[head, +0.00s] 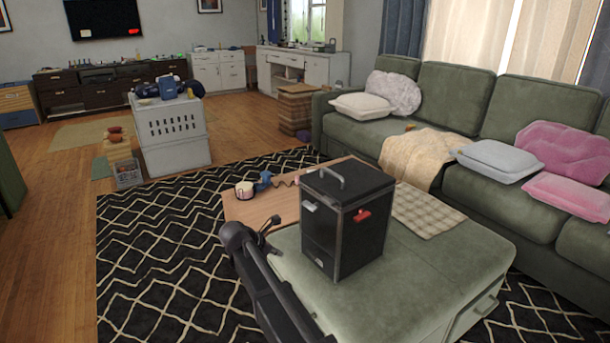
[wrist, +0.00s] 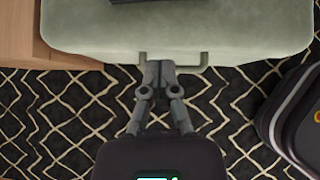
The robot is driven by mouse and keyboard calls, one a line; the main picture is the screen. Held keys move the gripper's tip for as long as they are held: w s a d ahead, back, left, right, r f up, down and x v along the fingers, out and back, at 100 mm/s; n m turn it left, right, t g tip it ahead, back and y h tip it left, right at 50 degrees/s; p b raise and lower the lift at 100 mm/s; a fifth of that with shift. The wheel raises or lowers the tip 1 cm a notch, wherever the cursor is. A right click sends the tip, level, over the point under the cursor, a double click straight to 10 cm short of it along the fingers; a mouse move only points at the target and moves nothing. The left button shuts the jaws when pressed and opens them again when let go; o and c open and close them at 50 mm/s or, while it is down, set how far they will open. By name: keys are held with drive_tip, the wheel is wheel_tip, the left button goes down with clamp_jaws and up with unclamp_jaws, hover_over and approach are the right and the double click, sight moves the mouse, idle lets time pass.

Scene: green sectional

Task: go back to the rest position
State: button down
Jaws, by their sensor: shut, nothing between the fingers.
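My gripper (wrist: 158,72) shows in the wrist view with its two fingers together and nothing between them. It is over the patterned rug, with its tips at the near edge of a green ottoman (wrist: 230,25). A handle (wrist: 190,62) on the ottoman's side lies just behind the fingertips in the picture; I cannot tell whether they touch it. In the head view my dark arm (head: 272,290) reaches up in front of the ottoman (head: 420,270). The gripper itself is not clear there.
A black box (head: 345,225) stands on the ottoman. A wooden table (head: 245,208) with small items and a checked cloth (head: 425,210) adjoin it. A green sofa (head: 440,110) with pillows is behind.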

drive_tip(key=s+d+f+m+g+y, duration=0.2)
drive_tip(key=s+d+m+g+y, duration=0.1)
drive_tip(key=s+d+m, duration=0.95)
drive_tip(key=s+d+f+m+g+y, duration=0.35)
drive_tip(key=s+d+m, duration=0.55)
drive_tip(key=d+m, duration=0.65)
wheel_tip(320, 180, up, 34)
drive_tip(key=d+n+p, duration=0.2)
drive_tip(key=p, duration=3.2)
drive_tip(key=shift+w+t, duration=0.2)
drive_tip(key=shift+t, duration=0.15)
drive_tip(key=shift+f, duration=0.1)
